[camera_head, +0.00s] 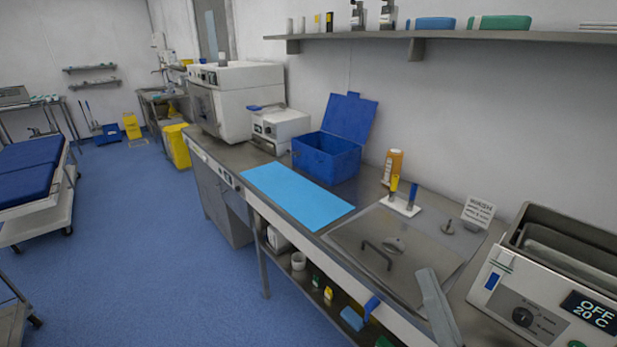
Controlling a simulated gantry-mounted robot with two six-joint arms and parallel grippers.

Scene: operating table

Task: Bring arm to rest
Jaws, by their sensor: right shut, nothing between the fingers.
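My right gripper (427,280) shows as a pale grey narrow shape rising from the bottom edge, over the front of the steel counter. It is shut and empty. Its tip is just right of the dark handle (376,256) on the flat metal lid (395,245), in the picture; I cannot tell how high it is above the counter. My left gripper is not in view.
A blue mat (296,196) lies left of the lid. An open blue box (325,158), an orange-brown bottle (392,165) and a white holder (400,206) stand behind. A water bath (540,290) stands right. A shelf (440,36) runs above.

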